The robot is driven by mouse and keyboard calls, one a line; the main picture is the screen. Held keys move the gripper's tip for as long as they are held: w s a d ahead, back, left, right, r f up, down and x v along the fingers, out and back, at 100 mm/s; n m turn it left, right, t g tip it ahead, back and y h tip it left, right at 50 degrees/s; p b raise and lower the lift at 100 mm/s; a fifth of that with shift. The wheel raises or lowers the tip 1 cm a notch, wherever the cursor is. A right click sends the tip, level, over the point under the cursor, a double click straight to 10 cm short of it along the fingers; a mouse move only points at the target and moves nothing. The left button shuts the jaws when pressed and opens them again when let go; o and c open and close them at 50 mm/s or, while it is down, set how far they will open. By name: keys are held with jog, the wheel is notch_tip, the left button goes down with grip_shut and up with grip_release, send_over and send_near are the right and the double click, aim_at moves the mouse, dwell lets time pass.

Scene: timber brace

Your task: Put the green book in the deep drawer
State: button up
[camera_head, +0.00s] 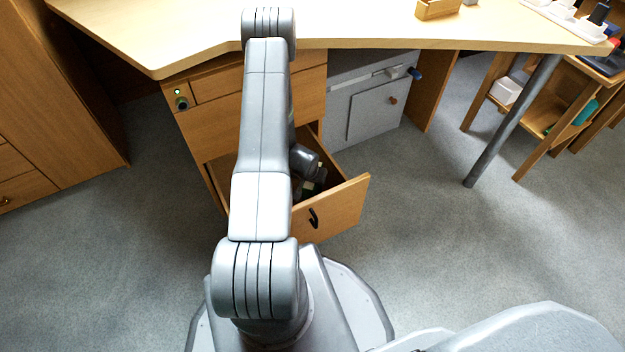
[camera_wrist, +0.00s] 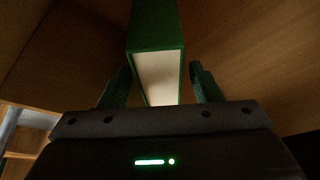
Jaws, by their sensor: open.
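The deep drawer (camera_head: 338,207) of the wooden desk cabinet is pulled open, with a dark handle on its front. My gripper is down in the drawer, mostly hidden by my own arm in the head view. In the wrist view my open gripper (camera_wrist: 160,72) has one finger on each side of the green book (camera_wrist: 156,32). The book's pale page edge faces the camera, and narrow gaps show between it and the fingers. Wooden panels surround it. A small bit of green shows low in the drawer in the head view, too small to make out.
The desk top (camera_head: 160,35) overhangs the cabinet. A grey cabinet (camera_head: 375,112) stands right of the drawer unit. A slanted metal desk leg (camera_head: 512,120) and a wooden shelf trolley (camera_head: 550,128) stand at the right. The floor (camera_head: 420,210) right of the drawer is clear.

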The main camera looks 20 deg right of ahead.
jog(key=p+v, duration=0.2)
jog(key=v, duration=0.6)
jog(key=shift+a+r, duration=0.1)
jog(key=shift+r, duration=0.1)
dwell(0.8)
